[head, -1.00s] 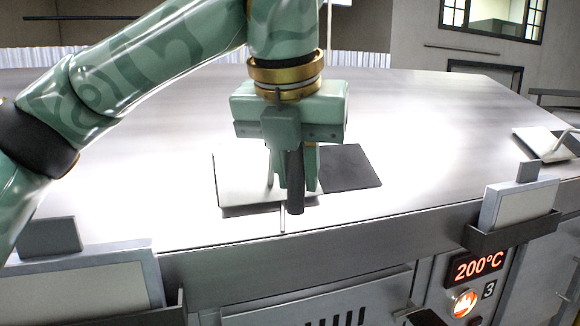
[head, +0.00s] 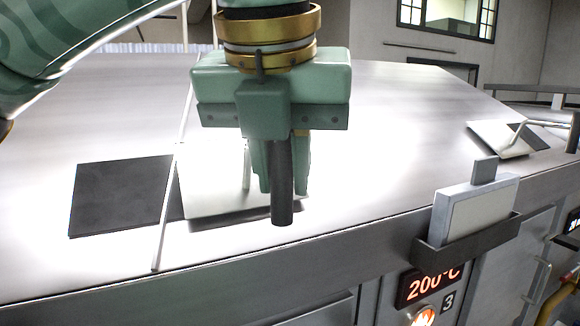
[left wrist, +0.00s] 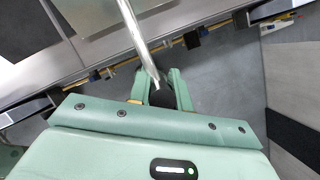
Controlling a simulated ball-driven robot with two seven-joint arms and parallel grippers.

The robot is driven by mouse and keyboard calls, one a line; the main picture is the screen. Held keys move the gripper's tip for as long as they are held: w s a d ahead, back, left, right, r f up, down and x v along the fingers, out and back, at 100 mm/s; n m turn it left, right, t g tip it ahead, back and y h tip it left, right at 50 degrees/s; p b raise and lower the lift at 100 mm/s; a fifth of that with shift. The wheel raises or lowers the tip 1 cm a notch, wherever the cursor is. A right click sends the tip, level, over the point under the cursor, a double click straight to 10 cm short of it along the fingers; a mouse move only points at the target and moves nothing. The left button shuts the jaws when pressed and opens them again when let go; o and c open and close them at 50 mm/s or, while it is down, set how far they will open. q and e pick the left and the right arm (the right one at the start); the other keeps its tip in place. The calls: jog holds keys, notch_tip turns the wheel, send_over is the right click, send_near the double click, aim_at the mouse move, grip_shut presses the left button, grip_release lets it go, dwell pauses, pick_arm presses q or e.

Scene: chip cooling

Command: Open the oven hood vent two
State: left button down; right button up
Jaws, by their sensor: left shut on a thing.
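A pale vent cover (head: 215,185) lies on the top of the hood, with a dark vent square (head: 120,195) exposed on its left. My left gripper (head: 281,175) is over the right part of the cover, shut on its handle's dark grip (head: 282,205). In the left wrist view, the handle's silver rod (left wrist: 138,35) runs down between the fingers of the left gripper (left wrist: 163,93). The fingers partly hide the handle in the head view. No number shows on this vent. My right gripper is not in view.
Another vent (head: 497,139) with a bent handle lies at the right on the hood. A thin upright rod (head: 168,205) stands left of the cover. A framed panel in a holder (head: 465,240) and a 200°C display (head: 428,287) are on the front.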

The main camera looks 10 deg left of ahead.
pick_arm(q)
jog(key=c, duration=1.3)
grip_release()
jog(key=shift+c, duration=0.2)
jog(key=shift+o, duration=0.2)
jog(key=shift+w, duration=0.2)
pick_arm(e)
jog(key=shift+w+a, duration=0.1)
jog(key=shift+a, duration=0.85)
pick_arm(q)
jog(key=shift+s, duration=0.2)
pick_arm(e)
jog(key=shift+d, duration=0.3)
pick_arm(q)
jog(key=shift+s+r, duration=0.1)
jog(key=shift+r, duration=0.25)
jog(key=p+v, duration=0.1)
jog(key=v, duration=1.4)
jog(key=shift+r+p, duration=0.25)
jog(key=shift+p, duration=0.05)
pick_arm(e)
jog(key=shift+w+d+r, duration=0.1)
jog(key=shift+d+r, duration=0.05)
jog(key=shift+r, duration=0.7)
